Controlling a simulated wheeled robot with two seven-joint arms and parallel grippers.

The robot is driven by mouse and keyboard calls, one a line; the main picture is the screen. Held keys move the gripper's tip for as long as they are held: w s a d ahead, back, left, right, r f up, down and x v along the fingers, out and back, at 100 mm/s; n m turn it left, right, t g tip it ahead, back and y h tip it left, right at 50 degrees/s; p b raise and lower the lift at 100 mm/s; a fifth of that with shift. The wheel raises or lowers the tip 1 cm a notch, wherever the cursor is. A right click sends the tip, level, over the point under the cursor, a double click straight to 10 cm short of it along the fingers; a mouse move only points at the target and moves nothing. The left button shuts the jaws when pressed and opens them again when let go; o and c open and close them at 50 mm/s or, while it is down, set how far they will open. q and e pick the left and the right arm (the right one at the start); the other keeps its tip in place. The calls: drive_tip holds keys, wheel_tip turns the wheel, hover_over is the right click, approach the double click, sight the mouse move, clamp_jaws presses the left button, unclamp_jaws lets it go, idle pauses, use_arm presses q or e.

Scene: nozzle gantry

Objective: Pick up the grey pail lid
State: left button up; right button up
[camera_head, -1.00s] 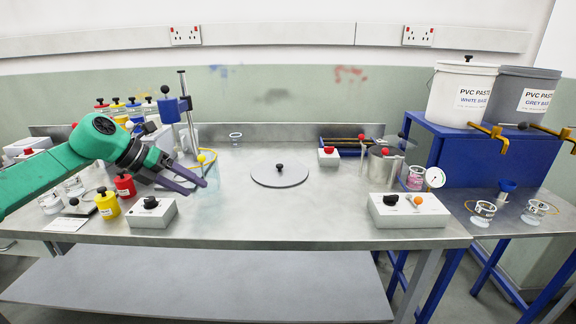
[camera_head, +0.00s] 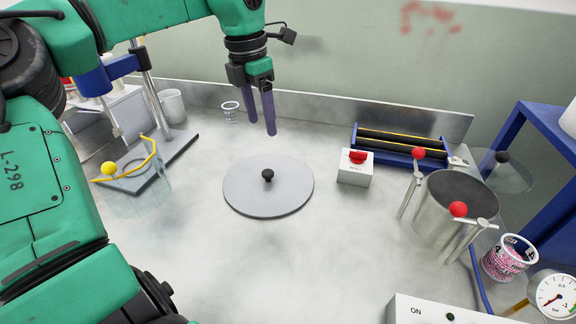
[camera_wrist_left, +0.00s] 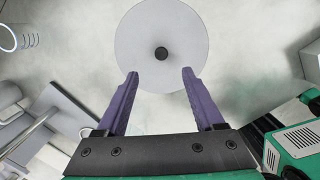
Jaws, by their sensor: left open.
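The grey pail lid (camera_head: 268,196) is a flat round disc with a black knob (camera_head: 268,175) at its centre. It lies flat on the metal bench in the middle of the head view. The lid also shows at the top of the left wrist view (camera_wrist_left: 135,40), with its knob (camera_wrist_left: 161,53) just beyond and between the fingertips. My left gripper (camera_head: 262,130) points down above and behind the lid in the head view. Its two purple fingers (camera_wrist_left: 160,72) are apart and empty, and do not touch the knob. My right gripper is not in view.
A white box with a red switch (camera_head: 356,168) stands right of the lid. A metal pot (camera_head: 452,215) with red-knobbed clamps is further right. A blue tray of black rollers (camera_head: 400,147) lies behind. A stand with a yellow hoop (camera_head: 150,168) is at left. The bench around the lid is clear.

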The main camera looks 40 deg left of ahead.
use_arm(q)
approach(268, 172)
drive_tip(key=f, duration=0.8)
drive_tip(key=shift+w+f, duration=0.3)
drive_tip(key=shift+w, duration=0.1)
drive_tip(key=shift+r, duration=0.1)
clamp_jaws()
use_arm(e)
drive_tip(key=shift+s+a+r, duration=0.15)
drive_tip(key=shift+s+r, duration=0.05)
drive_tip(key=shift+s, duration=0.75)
